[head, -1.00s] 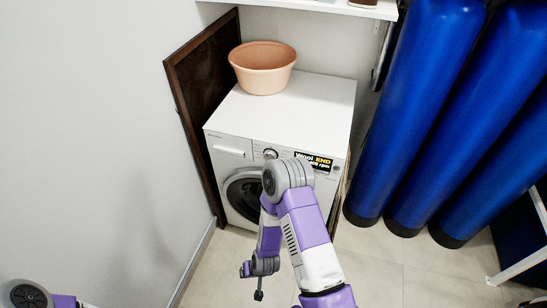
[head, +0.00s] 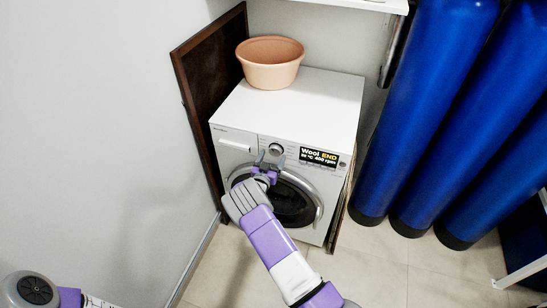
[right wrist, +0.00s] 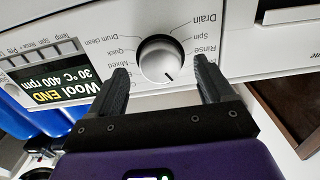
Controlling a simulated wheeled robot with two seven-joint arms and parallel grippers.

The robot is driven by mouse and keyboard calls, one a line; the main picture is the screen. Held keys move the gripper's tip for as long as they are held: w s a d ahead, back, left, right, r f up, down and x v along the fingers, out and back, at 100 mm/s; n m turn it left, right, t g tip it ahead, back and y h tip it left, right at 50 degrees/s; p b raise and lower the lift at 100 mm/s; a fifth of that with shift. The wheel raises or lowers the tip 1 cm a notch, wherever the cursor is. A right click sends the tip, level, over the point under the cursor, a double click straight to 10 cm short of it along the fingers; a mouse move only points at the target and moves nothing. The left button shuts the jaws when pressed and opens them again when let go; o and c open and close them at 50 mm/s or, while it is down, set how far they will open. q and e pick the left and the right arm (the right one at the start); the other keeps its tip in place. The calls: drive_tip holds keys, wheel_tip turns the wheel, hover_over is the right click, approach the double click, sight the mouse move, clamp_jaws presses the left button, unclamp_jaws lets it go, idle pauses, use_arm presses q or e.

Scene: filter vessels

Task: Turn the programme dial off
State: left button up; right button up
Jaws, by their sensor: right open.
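The programme dial (head: 275,149) is a round silver knob on the white washing machine's front panel. In the right wrist view the dial (right wrist: 160,58) has a dark mark on its edge facing my gripper, with labels such as Drain, Spin and Quick around it. My right gripper (head: 267,161) is open just in front of the panel. In the right wrist view its two fingers (right wrist: 162,68) show on either side of the dial with gaps; I cannot tell whether the tips reach its depth. Only part of my left arm shows at bottom left; its gripper is out of view.
The display (head: 319,156) reads Wool END, 30 °C, 400 rpm. The washing machine (head: 312,100) has a peach basin (head: 270,66) on top. A brown board (head: 207,85) stands at its left, and blue cylinders (head: 430,110) stand at the right.

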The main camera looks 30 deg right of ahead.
drive_tip(key=shift+x, duration=1.05)
drive_tip(key=c, duration=1)
drive_tip(key=shift+c, duration=0.2)
drive_tip(key=shift+f+b, duration=0.1)
drive_tip(key=shift+b, duration=0.2)
